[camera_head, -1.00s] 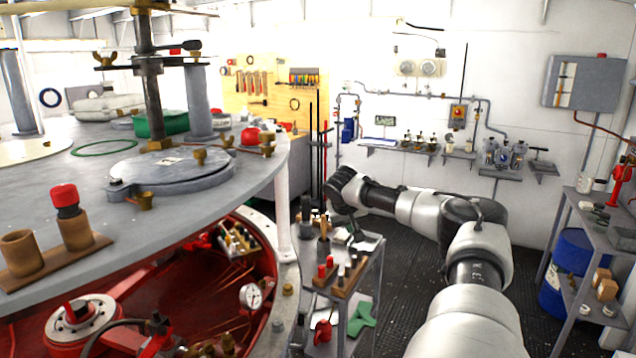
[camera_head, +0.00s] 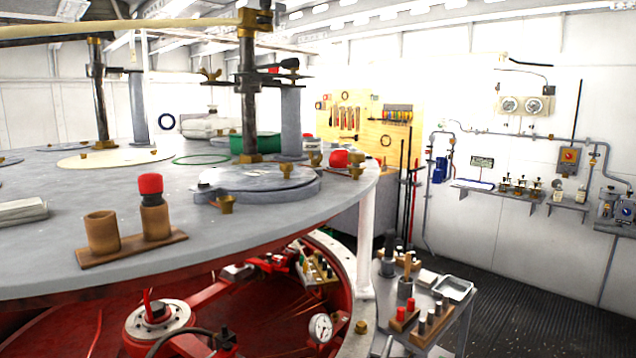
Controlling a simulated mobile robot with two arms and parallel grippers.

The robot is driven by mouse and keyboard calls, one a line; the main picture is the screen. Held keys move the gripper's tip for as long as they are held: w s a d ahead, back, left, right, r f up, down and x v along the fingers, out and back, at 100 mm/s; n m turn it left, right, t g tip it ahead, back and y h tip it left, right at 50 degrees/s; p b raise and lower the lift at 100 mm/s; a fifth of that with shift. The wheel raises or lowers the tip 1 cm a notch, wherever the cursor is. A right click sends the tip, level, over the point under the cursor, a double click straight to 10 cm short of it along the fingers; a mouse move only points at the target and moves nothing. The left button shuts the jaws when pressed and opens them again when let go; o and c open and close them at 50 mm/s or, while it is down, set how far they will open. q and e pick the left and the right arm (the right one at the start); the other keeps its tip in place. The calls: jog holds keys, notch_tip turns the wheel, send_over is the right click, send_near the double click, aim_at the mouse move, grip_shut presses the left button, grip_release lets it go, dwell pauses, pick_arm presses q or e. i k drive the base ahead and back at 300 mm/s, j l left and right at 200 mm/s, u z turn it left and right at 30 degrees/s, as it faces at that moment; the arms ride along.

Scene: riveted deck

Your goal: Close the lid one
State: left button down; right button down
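A cream round disc (camera_head: 115,158), perhaps another lid, lies flat further back at the left. I cannot tell which of them is lid one. Neither gripper shows in the head view.
A wooden holder (camera_head: 130,247) with a red-capped piece stands at the plate's front. Below is an open red interior (camera_head: 260,315). A tool trolley (camera_head: 440,300) stands at the right, with dark floor beyond.

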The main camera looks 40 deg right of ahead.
aim_at(260, 176)
jog(key=l, duration=1.55)
jog(key=l+u, duration=0.1)
jog(key=l, duration=1.45)
